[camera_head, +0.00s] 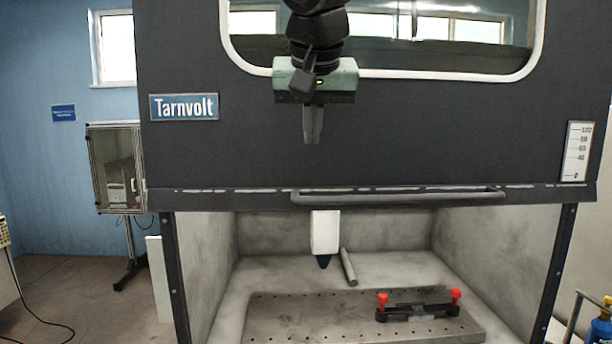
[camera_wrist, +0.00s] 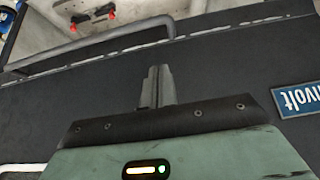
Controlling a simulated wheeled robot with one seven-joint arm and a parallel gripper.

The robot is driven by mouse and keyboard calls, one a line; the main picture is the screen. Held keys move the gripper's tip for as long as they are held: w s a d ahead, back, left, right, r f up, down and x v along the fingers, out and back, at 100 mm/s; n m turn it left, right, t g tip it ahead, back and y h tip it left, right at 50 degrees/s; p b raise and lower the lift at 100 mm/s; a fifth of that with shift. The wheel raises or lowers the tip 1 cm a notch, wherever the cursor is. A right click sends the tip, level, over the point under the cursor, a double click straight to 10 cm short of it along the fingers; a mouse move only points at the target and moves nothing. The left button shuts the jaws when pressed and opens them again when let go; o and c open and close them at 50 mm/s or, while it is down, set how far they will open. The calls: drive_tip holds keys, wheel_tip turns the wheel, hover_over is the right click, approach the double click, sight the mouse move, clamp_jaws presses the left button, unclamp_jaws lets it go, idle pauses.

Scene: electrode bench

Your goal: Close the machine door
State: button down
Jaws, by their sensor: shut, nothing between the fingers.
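The machine door (camera_head: 230,150) is a dark grey panel with a window, a "Tarnvolt" label and a bar handle (camera_head: 398,197) along its lower edge. It stands raised, and the chamber below it is open. My gripper (camera_head: 313,138) is in front of the door, above and left of the handle's middle, with its fingers shut and empty. In the wrist view my shut fingers (camera_wrist: 157,75) show against the dark door (camera_wrist: 220,70). The handle (camera_wrist: 90,47) lies beyond the fingertips, and I see a gap between them.
Inside the chamber are a white head (camera_head: 325,232) with a dark tip, a grey rod (camera_head: 348,267) and a perforated plate (camera_head: 290,312) carrying a black clamp fixture (camera_head: 417,312) with red knobs. A scale plate (camera_head: 577,151) is on the right. A blue bottle (camera_head: 602,325) stands at lower right.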

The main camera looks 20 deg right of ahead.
drive_tip(key=p, duration=0.2)
approach(311, 180)
wheel_tip(311, 180, down, 2)
drive_tip(key=shift+w+a+f, duration=0.1)
drive_tip(key=shift+w+f, duration=0.05)
drive_tip(key=shift+f, duration=0.05)
drive_tip(key=f, duration=0.1)
drive_tip(key=f+p, duration=0.1)
drive_tip(key=f, duration=0.2)
drive_tip(key=shift+s+a+f, duration=0.1)
drive_tip(key=shift+s+f, duration=0.1)
drive_tip(key=shift+s, duration=0.15)
